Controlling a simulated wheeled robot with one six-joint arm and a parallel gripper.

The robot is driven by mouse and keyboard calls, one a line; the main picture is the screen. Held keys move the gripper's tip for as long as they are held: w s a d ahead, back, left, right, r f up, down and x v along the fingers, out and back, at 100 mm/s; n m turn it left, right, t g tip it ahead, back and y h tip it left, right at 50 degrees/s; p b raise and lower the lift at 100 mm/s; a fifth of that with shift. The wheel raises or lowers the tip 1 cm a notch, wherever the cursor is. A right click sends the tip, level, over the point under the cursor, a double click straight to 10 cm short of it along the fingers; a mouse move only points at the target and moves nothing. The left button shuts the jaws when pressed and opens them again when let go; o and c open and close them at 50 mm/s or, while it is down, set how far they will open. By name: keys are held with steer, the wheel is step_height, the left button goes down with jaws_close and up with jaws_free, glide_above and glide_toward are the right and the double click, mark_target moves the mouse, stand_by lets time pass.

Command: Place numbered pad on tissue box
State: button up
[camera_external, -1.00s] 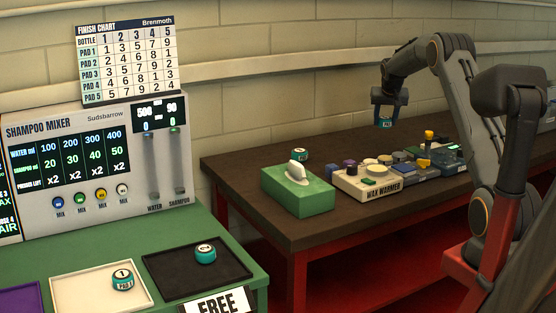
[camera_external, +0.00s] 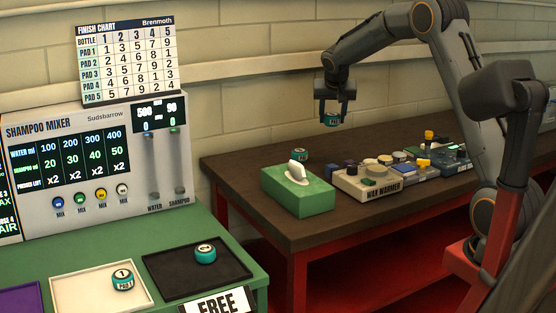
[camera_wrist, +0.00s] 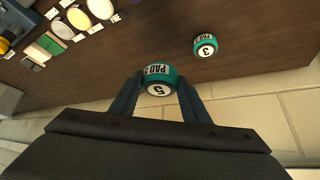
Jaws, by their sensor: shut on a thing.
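My gripper (camera_external: 332,113) is shut on a teal pad marked 5 (camera_wrist: 159,84), held in the air above the back of the brown table. The held pad also shows in the external view (camera_external: 332,120). The green tissue box (camera_external: 298,195), with a white tissue on top, sits near the table's left front, to the left of and below my gripper. A teal pad marked 3 (camera_wrist: 205,46) stands on the table behind the tissue box (camera_external: 300,155). Pads marked 1 (camera_external: 123,280) and 2 (camera_external: 205,254) rest on the white and black trays.
A wax warmer (camera_external: 368,183) and several small items stand right of the tissue box. The shampoo mixer (camera_external: 90,160) is on the green counter (camera_external: 185,218) at left. A brick wall (camera_external: 260,90) runs behind the table.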

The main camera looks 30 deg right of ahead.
steer(key=s+a+r, duration=0.2)
steer(key=s+a, duration=0.4)
steer(key=a, duration=0.6)
steer(key=r+p, duration=0.1)
steer(key=p, duration=0.1)
glide_above(296, 176)
steer(key=s, duration=0.1)
steer(key=shift+n, duration=0.4)
steer(key=f, duration=0.3)
steer(key=s+a+f+p, duration=0.1)
steer(key=f, duration=0.1)
steer(key=shift+s+f, duration=0.1)
steer(key=shift+f+p, duration=0.35)
steer(key=shift+f, duration=2.05)
steer(key=shift+f+b, duration=0.15)
steer(key=shift+b, duration=0.2)
steer(key=o, duration=1)
